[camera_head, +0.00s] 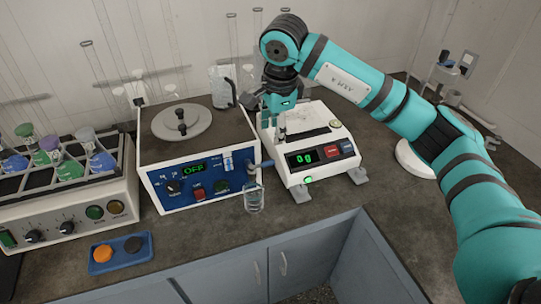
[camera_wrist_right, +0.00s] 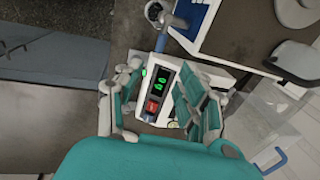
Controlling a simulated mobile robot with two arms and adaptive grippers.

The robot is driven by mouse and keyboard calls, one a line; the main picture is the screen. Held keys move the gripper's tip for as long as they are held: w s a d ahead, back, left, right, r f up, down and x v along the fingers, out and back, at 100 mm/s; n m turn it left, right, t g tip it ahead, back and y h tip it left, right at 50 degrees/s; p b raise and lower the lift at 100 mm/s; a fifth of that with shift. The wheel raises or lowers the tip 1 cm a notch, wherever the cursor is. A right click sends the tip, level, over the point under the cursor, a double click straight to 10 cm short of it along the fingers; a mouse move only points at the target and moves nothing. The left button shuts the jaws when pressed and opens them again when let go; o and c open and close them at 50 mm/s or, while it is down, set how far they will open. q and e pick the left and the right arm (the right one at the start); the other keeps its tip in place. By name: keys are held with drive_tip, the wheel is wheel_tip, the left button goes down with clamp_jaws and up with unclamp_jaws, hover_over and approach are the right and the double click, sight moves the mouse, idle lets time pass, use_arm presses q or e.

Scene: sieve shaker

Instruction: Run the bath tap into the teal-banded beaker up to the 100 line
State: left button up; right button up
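The water bath (camera_head: 185,165) is a white box with a blue front panel reading OFF and a round lid on top. Its tap (camera_head: 262,165) sticks out at the right front. A small clear beaker (camera_head: 254,197) stands below the tap on the bench; its rim also shows in the right wrist view (camera_wrist_right: 155,12). Its band colour, marks and water level are too small to tell. My right gripper (camera_head: 280,125) hangs over the balance, pointing down. In the right wrist view its fingers (camera_wrist_right: 162,108) are wide apart with nothing between them. My left gripper is out of view.
The balance (camera_head: 318,155) reads 0 g, right of the bath. A shaker (camera_head: 70,200) with several stoppered flasks stands at the left. A blue tray (camera_head: 120,252) holds an orange and a dark disc. Tall glass cylinders and a large beaker (camera_head: 222,88) stand behind the bath.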

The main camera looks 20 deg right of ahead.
sight(270, 161)
drive_tip(key=f, duration=0.4)
drive_tip(key=w+f+p, duration=0.1)
drive_tip(key=f, duration=0.3)
drive_tip(key=w+f+p, duration=0.1)
drive_tip(key=f, duration=0.3)
drive_tip(key=shift+w, duration=0.15)
drive_tip(key=shift+r, duration=0.1)
clamp_jaws()
drive_tip(key=shift+a, duration=0.1)
